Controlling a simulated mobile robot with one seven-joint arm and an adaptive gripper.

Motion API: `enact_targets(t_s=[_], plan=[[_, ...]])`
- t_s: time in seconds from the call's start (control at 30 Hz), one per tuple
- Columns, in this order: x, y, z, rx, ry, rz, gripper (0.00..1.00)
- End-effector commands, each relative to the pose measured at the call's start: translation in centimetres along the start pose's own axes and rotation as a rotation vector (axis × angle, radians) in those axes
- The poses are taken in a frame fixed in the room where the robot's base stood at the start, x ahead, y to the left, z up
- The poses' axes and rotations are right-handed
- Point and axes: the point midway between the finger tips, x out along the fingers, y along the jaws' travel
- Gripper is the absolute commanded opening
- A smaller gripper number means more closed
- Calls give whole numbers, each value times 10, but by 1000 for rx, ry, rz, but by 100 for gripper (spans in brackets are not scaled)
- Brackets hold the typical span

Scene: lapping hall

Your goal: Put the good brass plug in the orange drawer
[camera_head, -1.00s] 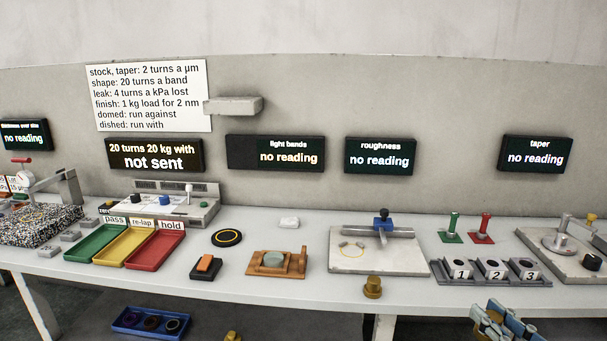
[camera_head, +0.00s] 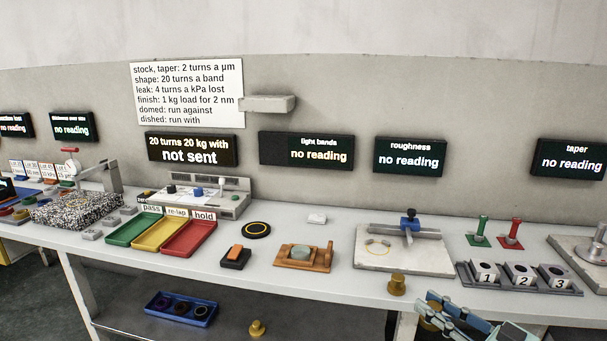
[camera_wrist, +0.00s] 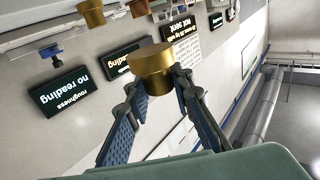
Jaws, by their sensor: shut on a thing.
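In the wrist view, my gripper (camera_wrist: 155,88) is shut on a brass plug (camera_wrist: 152,66), a stepped gold cylinder held at the fingertips, clear of any surface. In the head view my gripper (camera_head: 437,311) is at the bottom right, in front of the bench's front edge; it largely hides the held plug there. A second brass plug (camera_head: 397,284) stands on the bench near its front edge. A third brass plug (camera_head: 257,328) is on the lower shelf. I see no orange drawer in either view.
Green (camera_head: 133,229), yellow (camera_head: 161,233) and red (camera_head: 188,238) trays lie on the bench (camera_head: 300,285). A blue tray (camera_head: 182,309) with dark rings is on the lower shelf. Numbered blocks (camera_head: 520,274) and a grey plate (camera_head: 400,258) stand near my gripper.

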Motion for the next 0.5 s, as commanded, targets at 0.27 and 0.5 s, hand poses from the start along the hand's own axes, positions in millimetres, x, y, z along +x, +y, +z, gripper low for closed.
enact_targets(t_s=[0.27,0.5], plan=[[80,-43,28,1,1,-220,0],[121,-77,46,2,0,-343,0]])
